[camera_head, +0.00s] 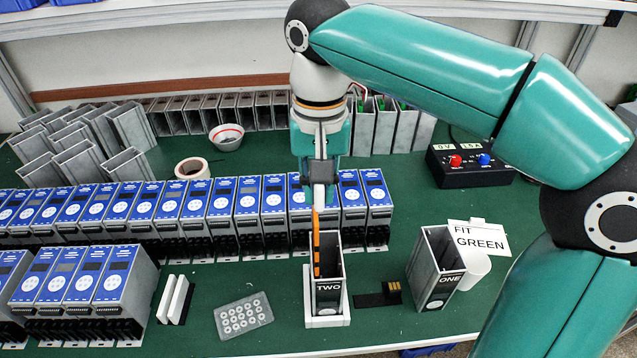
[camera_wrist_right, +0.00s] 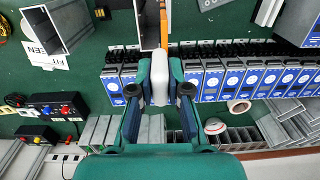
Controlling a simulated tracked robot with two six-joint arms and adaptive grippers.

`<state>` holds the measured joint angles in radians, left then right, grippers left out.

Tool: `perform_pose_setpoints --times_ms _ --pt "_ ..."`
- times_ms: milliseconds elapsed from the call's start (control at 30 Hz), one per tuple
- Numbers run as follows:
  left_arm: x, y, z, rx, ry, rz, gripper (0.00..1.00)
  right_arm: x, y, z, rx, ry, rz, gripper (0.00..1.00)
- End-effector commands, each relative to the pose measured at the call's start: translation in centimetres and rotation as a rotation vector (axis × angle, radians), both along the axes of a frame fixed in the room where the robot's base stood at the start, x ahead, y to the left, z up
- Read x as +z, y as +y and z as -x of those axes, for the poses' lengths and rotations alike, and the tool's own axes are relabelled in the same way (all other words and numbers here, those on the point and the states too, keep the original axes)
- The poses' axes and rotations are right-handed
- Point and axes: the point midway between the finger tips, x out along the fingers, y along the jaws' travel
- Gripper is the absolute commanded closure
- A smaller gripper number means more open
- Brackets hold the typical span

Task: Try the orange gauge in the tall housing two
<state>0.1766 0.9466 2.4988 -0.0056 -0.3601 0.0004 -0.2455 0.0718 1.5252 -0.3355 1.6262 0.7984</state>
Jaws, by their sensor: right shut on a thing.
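My right gripper (camera_head: 320,185) is shut on the orange gauge (camera_head: 316,245) and points down above the tall housing two (camera_head: 329,290). The gauge is a thin upright strip. It overlaps the left side of the housing's open top; I cannot tell how deep its lower end is inside. Housing two is grey, marked TWO, and stands upright in a white base (camera_head: 328,321). In the right wrist view the gripper (camera_wrist_right: 160,85) holds a pale grip piece, with the orange strip (camera_wrist_right: 163,25) beyond it. My left gripper is not in view.
Housing one (camera_head: 436,268) stands to the right, by a FIT GREEN card (camera_head: 480,238). A black strip (camera_head: 378,299) lies between the housings. Rows of blue-fronted units (camera_head: 210,205) stand left and behind. A pale button sheet (camera_head: 243,315) lies left of housing two.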

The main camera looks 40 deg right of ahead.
Motion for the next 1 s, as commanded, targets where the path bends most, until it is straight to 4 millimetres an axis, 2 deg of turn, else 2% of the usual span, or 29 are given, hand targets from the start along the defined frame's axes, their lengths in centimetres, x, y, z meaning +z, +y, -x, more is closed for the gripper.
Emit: perform_pose_setpoints --times_ms 1000 --pt "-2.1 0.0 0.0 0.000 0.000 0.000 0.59 -2.6 0.0 0.0 0.000 -0.001 -0.001 1.00"
